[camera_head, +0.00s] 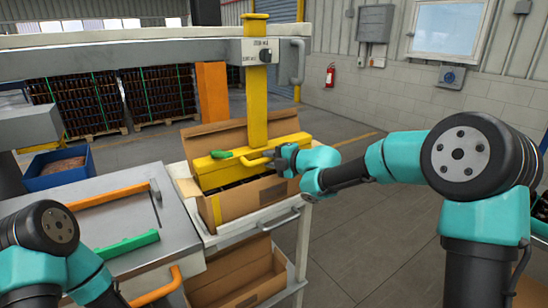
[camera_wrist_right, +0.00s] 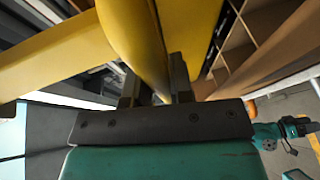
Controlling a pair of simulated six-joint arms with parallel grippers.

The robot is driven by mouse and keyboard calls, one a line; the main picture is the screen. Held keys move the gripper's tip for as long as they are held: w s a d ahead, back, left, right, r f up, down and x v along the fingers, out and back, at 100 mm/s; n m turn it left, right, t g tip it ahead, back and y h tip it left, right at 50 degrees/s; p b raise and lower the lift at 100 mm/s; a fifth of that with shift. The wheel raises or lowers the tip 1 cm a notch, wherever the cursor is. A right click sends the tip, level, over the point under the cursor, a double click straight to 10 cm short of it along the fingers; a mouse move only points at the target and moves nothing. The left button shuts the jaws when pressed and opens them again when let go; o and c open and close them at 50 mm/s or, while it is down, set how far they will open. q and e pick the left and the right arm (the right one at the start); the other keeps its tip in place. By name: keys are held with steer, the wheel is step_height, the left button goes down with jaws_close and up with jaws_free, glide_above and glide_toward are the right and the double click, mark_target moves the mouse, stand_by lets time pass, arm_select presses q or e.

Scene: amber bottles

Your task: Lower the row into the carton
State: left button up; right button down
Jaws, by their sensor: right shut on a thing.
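A yellow lifting head (camera_head: 232,172) hangs from a thick yellow post (camera_head: 256,105) over the open cardboard carton (camera_head: 262,194). Dark shapes, probably the tops of the bottle row, show just under the head at the carton's mouth; most of the row is hidden. A green lever (camera_head: 222,154) sits on the head. My right gripper (camera_head: 283,158) is shut on the head's yellow handle (camera_head: 257,159). In the right wrist view, the fingers (camera_wrist_right: 155,85) close around the yellow handle (camera_wrist_right: 135,40), and carton dividers (camera_wrist_right: 238,45) show beside it.
The carton stands on a white-framed stand with another open carton (camera_head: 235,280) below. A grey bench (camera_head: 100,225) with an orange bar (camera_head: 110,195) and a green handle (camera_head: 125,244) lies left. A blue bin (camera_head: 58,168) stands behind.

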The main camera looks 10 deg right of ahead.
steer(key=c, duration=1)
jaws_free()
steer(key=shift+s+d, duration=0.1)
steer(key=v, duration=1.7)
steer(key=shift+s, duration=0.1)
